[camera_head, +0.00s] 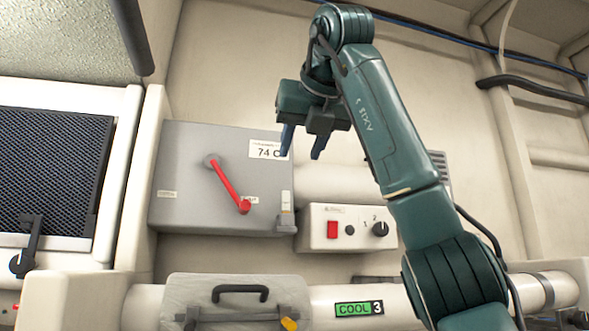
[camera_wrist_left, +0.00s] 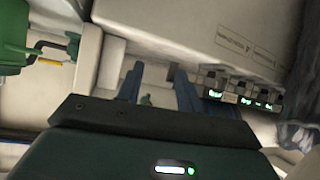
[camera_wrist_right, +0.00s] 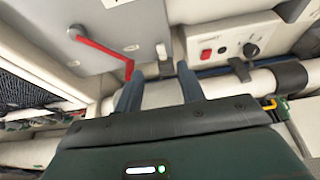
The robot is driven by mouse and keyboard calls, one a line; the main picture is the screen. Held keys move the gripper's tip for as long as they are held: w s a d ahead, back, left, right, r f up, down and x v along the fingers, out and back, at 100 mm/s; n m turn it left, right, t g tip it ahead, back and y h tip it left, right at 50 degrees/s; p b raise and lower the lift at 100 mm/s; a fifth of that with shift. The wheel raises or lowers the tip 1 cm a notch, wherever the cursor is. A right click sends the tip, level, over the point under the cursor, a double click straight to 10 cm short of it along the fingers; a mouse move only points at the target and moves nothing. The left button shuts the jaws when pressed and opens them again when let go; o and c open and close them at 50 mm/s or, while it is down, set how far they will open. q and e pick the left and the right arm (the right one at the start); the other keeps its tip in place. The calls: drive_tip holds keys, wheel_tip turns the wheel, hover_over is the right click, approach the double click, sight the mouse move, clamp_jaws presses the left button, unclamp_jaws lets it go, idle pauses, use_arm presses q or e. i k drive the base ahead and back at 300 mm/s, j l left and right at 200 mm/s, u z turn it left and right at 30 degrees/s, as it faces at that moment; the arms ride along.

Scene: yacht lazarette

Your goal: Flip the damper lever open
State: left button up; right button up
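A red lever (camera_head: 228,184) sits on the front of a grey box (camera_head: 178,203). It slants from a round pivot at upper left down to a red knob at lower right. The right wrist view also shows this lever (camera_wrist_right: 100,48), its lower end just beyond the left fingertip in the picture. My right gripper (camera_head: 302,145) is open and empty, in front of the box's upper right edge, pointing down. It appears apart from the lever. My left gripper (camera_wrist_left: 157,83) is open and empty in its wrist view and outside the head view. A black lever (camera_head: 29,246) is beside the grille at left.
A control box (camera_head: 346,228) with a red switch and black knob is right of the grey box. Below runs a white pipe (camera_head: 400,307) marked COOL 3, beside a case (camera_head: 205,288) with a black handle. A dark mesh grille (camera_head: 50,170) is at left.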

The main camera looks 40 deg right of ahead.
sight(212, 161)
drive_tip(key=k, duration=1)
